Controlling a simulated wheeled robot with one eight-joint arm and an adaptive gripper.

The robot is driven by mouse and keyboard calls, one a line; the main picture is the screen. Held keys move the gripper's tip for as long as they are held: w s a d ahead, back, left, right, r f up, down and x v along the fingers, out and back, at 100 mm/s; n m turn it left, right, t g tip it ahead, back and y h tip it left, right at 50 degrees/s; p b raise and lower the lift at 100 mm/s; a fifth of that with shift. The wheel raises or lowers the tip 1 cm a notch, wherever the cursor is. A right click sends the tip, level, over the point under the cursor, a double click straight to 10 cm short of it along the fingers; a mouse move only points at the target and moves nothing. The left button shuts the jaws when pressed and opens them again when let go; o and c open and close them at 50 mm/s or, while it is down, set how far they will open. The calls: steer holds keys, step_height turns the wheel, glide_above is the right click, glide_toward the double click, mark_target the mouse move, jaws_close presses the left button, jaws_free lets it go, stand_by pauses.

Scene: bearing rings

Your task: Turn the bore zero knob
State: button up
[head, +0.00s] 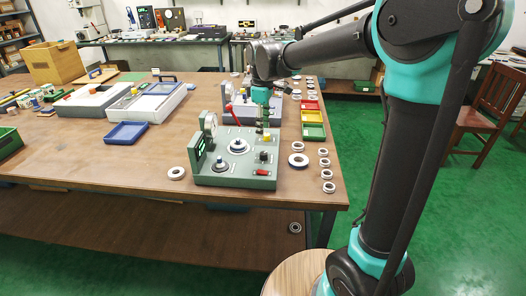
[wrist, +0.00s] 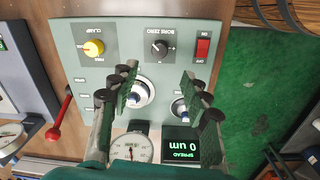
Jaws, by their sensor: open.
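The bore zero knob (wrist: 160,48) is a small black knob on the panel of the green-grey gauge station (wrist: 122,35), between a yellow clamp knob (wrist: 93,48) and a red switch (wrist: 203,48). In the head view the black knob (head: 263,156) sits on the right side of the station (head: 235,181). My gripper (wrist: 160,78) is open and empty above the station. In the wrist view the knob shows just beyond and between the fingertips, apart from them. In the head view my gripper (head: 263,131) hangs near the yellow knob.
The station also carries two round posts (wrist: 140,92) (wrist: 180,107), a dial gauge (wrist: 132,150) and a display (wrist: 182,147) reading 0 um. Loose rings (head: 298,160) lie to its right, and one (head: 176,173) to its left. A similar station (head: 240,106) stands behind.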

mark_target(263, 153)
steer(key=f, duration=1.1)
steer(key=shift+w+d, duration=0.15)
steer(key=shift+w, duration=0.05)
steer(key=shift+r, duration=0.1)
jaws_close()
